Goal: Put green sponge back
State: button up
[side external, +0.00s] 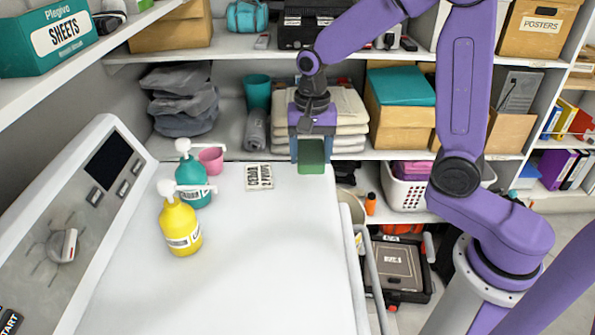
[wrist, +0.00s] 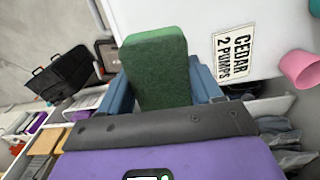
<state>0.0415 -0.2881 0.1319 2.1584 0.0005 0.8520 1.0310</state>
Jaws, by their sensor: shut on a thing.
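The green sponge (side external: 311,157) is held upright between the fingers of my gripper (side external: 311,150) at the far right edge of the white machine top (side external: 265,270). In the wrist view the sponge (wrist: 157,68) sits between the two blue fingers of my gripper (wrist: 160,85), which are shut on it. I cannot tell whether the sponge's lower end touches the white top.
A label reading "CEDAR 2 PUMPS" (side external: 259,176) lies left of the sponge. A pink cup (side external: 211,159), teal pump bottle (side external: 193,180) and yellow pump bottle (side external: 179,225) stand farther left. Folded towels (side external: 345,120) and boxes (side external: 400,98) fill the shelf behind.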

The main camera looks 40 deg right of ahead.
send_over(298, 182)
notch_tip(298, 182, down, 4)
jog(key=shift+f, duration=0.15)
jog(key=shift+a+f, duration=0.1)
jog(key=shift+f, duration=1.35)
jog(key=shift+f, duration=0.15)
jog(key=o, duration=1.1)
